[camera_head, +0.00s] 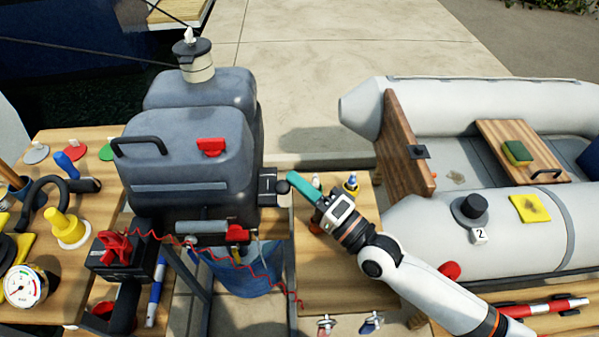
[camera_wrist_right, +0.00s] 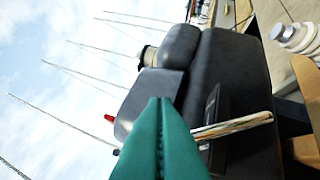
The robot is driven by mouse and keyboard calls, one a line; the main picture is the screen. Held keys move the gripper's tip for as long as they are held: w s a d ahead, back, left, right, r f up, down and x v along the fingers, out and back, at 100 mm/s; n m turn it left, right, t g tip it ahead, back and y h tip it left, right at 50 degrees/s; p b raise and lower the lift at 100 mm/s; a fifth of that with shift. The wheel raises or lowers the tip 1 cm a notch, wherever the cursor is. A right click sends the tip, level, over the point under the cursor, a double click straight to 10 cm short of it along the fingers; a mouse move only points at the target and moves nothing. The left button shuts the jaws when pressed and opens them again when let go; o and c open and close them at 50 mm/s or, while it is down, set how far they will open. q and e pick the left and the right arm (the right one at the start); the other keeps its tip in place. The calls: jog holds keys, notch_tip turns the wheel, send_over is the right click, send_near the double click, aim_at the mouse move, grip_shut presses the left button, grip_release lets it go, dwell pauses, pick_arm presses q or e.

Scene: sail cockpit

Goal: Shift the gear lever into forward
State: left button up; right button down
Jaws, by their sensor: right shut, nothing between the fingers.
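The grey outboard motor (camera_head: 190,160) stands left of centre in the head view. In the right wrist view the shut fingers (camera_wrist_right: 160,102) point at the motor casing (camera_wrist_right: 230,75). A shiny striped rod (camera_wrist_right: 232,127), possibly the lever, lies right of them. My left gripper is not in view.
A wooden bench (camera_head: 70,165) with a gauge (camera_head: 27,285) and several tools is at the left. A blue bucket (camera_head: 240,275) stands below the motor. A grey inflatable boat (camera_head: 440,225) lies at the right. A red wire (camera_head: 265,270) hangs in front of the motor.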

jog(key=shift+s+f, duration=0.2)
dwell(0.4)
jog(key=shift+s+d+f, duration=0.2)
jog(key=shift+s+d, duration=0.05)
jog(key=b+v, duration=0.1)
jog(key=v, duration=0.5)
jog(key=shift+s+d, duration=0.25)
jog(key=shift+d, duration=0.05)
jog(key=shift+r, duration=0.1)
